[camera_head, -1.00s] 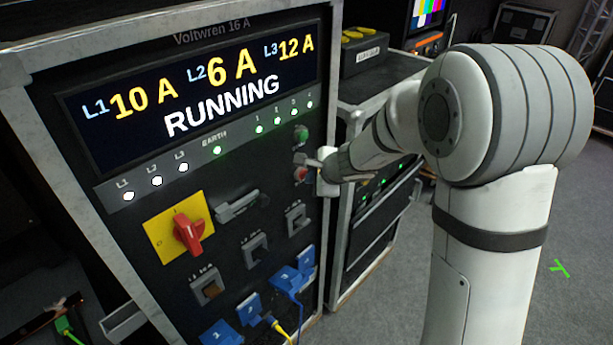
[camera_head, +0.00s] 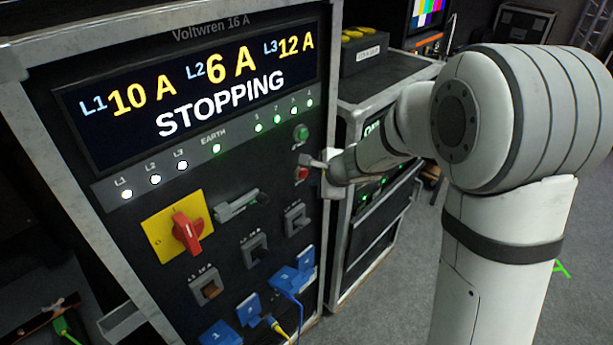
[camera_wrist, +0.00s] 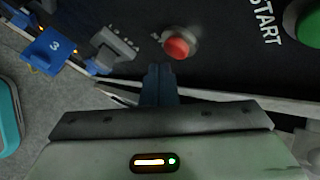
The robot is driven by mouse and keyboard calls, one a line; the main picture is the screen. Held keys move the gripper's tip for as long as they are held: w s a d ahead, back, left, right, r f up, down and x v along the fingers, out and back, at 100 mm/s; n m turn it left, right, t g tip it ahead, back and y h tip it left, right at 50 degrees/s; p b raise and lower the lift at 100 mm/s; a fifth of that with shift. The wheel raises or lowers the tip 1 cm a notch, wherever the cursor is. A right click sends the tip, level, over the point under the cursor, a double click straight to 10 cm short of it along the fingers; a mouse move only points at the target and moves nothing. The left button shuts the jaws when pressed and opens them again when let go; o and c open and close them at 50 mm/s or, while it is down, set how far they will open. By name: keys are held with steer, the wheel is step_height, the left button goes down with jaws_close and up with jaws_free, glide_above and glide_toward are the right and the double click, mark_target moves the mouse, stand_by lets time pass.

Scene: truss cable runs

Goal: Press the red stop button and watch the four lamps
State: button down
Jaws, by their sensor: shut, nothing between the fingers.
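The red stop button (camera_head: 302,173) is on the right side of the dark panel, below the green start button (camera_head: 301,133). It also shows in the wrist view (camera_wrist: 177,47), just beyond my fingertips, with a small gap in the picture. My gripper (camera_head: 314,162) is shut and empty, pointing at the panel beside the red button; the wrist view shows its fingers together (camera_wrist: 160,70). The four numbered lamps, lamp 1 (camera_head: 258,128), lamp 2 (camera_head: 277,119), lamp 3 (camera_head: 294,111) and lamp 4 (camera_head: 309,103), all glow green. The display (camera_head: 200,85) reads STOPPING.
A yellow plate with a red rotary switch (camera_head: 187,232) sits lower left. Blue connectors (camera_head: 293,275) with cables stick out below. The EARTH lamp (camera_head: 216,148) is green; L1, L2 and L3 lamps are white. Another rack (camera_head: 385,85) stands right of the panel.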

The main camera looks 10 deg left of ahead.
steer(key=s+d, duration=0.1)
steer(key=d, duration=0.1)
steer(key=s+d+b, duration=0.1)
steer(key=s+d, duration=0.1)
stand_by(0.5)
steer(key=shift+s, duration=0.1)
stand_by(0.5)
steer(key=s+d+r+n+g+h, duration=0.1)
steer(key=s+d+r+n+h, duration=0.1)
steer(key=s+d+n, duration=0.3)
steer(key=s+d+r+n+g+h, duration=0.1)
steer(key=s+d+n, duration=0.4)
steer(key=s, duration=0.6)
steer(key=s+d+r+n+g+h, duration=0.1)
steer(key=s+d+r+n+h, duration=0.1)
steer(key=s+d+n, duration=0.3)
steer(key=s+r, duration=0.1)
steer(key=s, duration=0.3)
steer(key=shift+r+n+h, duration=0.3)
steer(key=shift+r+h, duration=0.1)
